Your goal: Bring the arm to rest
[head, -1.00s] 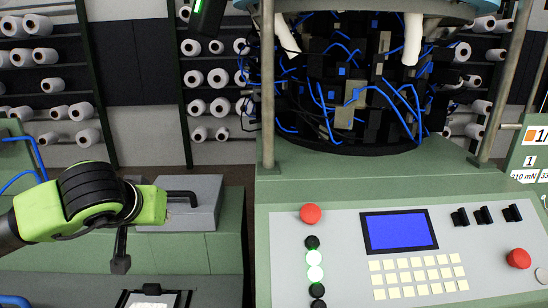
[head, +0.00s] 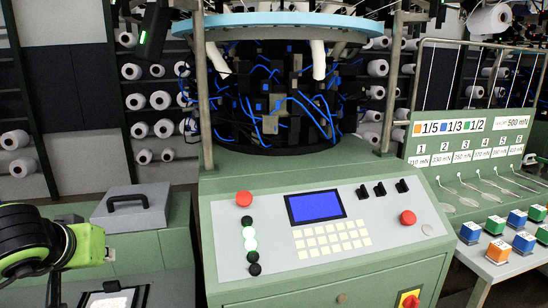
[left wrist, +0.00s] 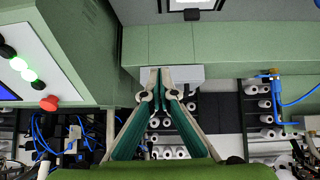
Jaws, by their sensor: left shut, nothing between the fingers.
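My left gripper (head: 109,254) is at the lower left of the head view, at the end of a green and black wrist. It is in front of a grey case and left of the machine's control panel. In the left wrist view its two fingers (left wrist: 164,72) meet at their tips with nothing between them. The fingers hardly show in the head view. My right gripper is in neither view.
The knitting machine's control panel (head: 370,238) has red buttons and a blue screen. The grey case (head: 153,211) stands on a green cabinet. Colored cubes (head: 497,251) sit on a table at right. Yarn shelves line the back.

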